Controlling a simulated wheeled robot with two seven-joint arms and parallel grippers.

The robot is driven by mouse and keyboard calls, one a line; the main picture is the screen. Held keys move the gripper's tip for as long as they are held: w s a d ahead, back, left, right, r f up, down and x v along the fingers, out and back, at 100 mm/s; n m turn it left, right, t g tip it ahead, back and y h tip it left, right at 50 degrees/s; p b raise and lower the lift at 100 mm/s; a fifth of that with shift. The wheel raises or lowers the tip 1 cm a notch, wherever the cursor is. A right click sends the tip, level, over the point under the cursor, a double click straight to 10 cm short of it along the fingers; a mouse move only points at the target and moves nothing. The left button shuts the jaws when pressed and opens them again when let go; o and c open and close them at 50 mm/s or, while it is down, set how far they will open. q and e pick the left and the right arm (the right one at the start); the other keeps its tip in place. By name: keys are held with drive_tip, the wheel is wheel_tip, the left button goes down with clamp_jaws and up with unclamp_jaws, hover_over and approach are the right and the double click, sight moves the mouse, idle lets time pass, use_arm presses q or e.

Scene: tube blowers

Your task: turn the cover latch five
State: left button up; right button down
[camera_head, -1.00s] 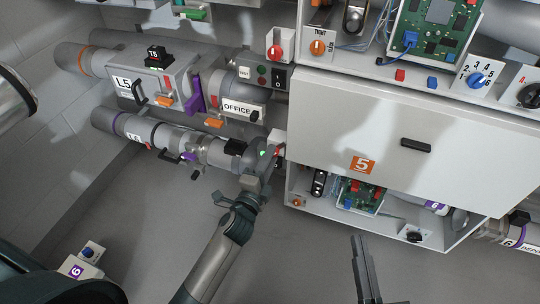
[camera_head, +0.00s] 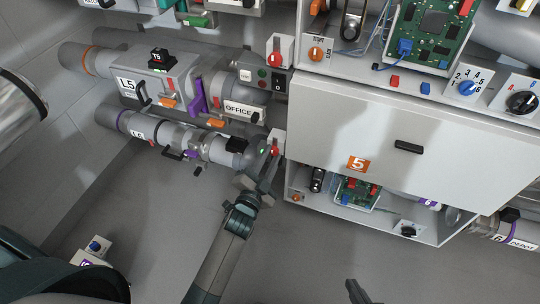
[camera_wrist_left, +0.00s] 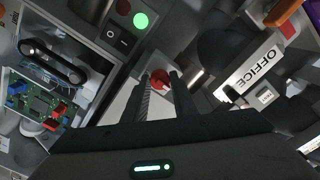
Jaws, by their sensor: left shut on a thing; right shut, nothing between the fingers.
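The cover (camera_head: 330,130) is a large white panel with an orange 5 label and a dark handle, and it hangs over part of the lower cabinet. At its left edge is a white latch block (camera_head: 276,137) with a red knob (camera_head: 274,152). My left gripper (camera_head: 270,163) is at this latch and shut on the red knob. The left wrist view shows the red knob (camera_wrist_left: 160,82) between the two dark fingers (camera_wrist_left: 160,98); they partly hide it. My right gripper (camera_head: 356,290) is shut and empty at the bottom edge, away from the cover.
A similar red-knob latch (camera_head: 280,50) sits above, beside a black switch panel (camera_head: 278,83). The OFFICE pipe (camera_head: 240,105) and L6 pipe (camera_head: 140,130) lie left of my left gripper. The open lower cabinet holds a circuit board (camera_head: 357,193).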

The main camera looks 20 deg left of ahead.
use_arm(q)
drive_tip(key=shift+f, duration=0.15)
use_arm(e)
drive_tip(key=shift+s+f, duration=0.15)
use_arm(q)
drive_tip(key=o, duration=1)
drive_tip(key=shift+o, duration=0.2)
drive_tip(key=shift+s, duration=0.1)
drive_tip(key=s+p, duration=0.1)
drive_tip(key=s, duration=1.6)
drive_tip(key=shift+s+a, duration=0.15)
drive_tip(key=shift+a, duration=0.2)
use_arm(e)
drive_tip(key=shift+s+d+f+g+h, duration=0.3)
drive_tip(key=shift+s+d+f+g, duration=0.35)
drive_tip(key=shift+g, duration=0.25)
drive_tip(key=shift+s+d, duration=0.1)
drive_tip(key=shift+d, duration=0.1)
drive_tip(key=shift+a, duration=0.1)
